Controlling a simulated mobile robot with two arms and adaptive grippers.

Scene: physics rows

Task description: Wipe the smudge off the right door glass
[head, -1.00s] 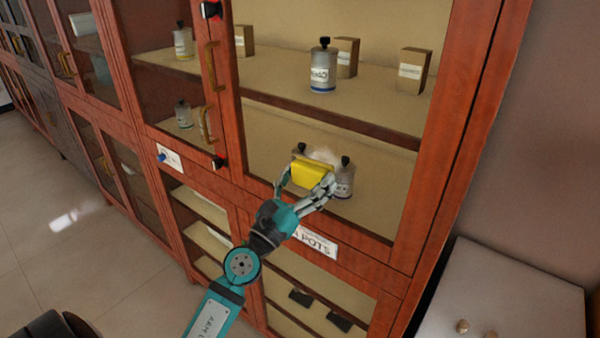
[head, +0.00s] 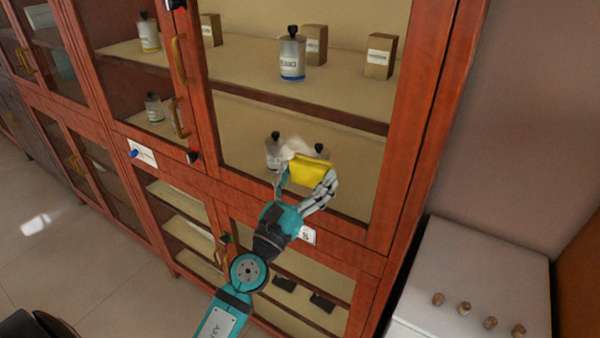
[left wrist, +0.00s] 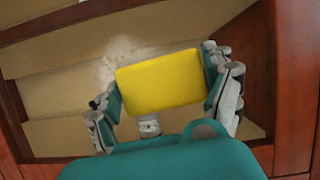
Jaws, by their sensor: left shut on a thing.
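My left gripper (head: 306,182) is shut on a yellow sponge (head: 312,172), held at the lower part of the right door glass (head: 345,165). The sponge fills the middle of the left wrist view (left wrist: 160,83), with a finger on each side. A whitish smudge (head: 294,147) shows on the glass just above and left of the sponge. It also shows in the left wrist view (left wrist: 112,68), up and left of the sponge. The sponge hides any smudge behind it. I cannot tell whether the sponge touches the glass. My right gripper is not in view.
Behind the glass stand bottles, one on the upper shelf (head: 292,55), and boxes (head: 380,56). Door handles (head: 179,58) stick out left of the glass. A white cabinet with several brown knobs (head: 470,270) stands at the right. Floor is clear at the left.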

